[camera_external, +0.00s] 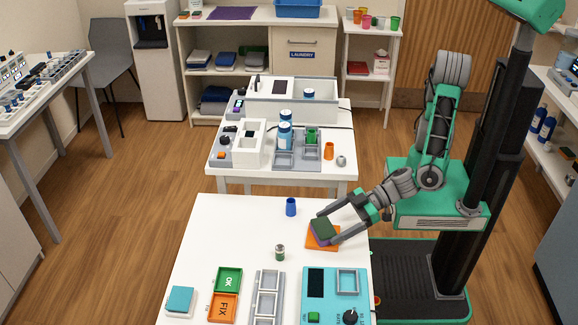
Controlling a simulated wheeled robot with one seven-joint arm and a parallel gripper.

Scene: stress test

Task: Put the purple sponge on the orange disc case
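The purple sponge (319,238) has a dark green top and a purple lower layer. It lies flat over the orange disc case (331,246), whose orange edges show around it on the white table. My gripper (325,226) reaches in from the right, low over the table, with one finger along the far side of the sponge and the other along its near side. I cannot tell whether the fingers press on the sponge or stand slightly apart from it. The contact between sponge and case is partly hidden.
A blue cup (291,207) stands behind the case, and a small jar (280,252) stands to its left. A teal device (334,290), a grey tray (267,293), green OK and orange FIX boxes (225,294), and a teal block (180,300) fill the front. The table's back left is clear.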

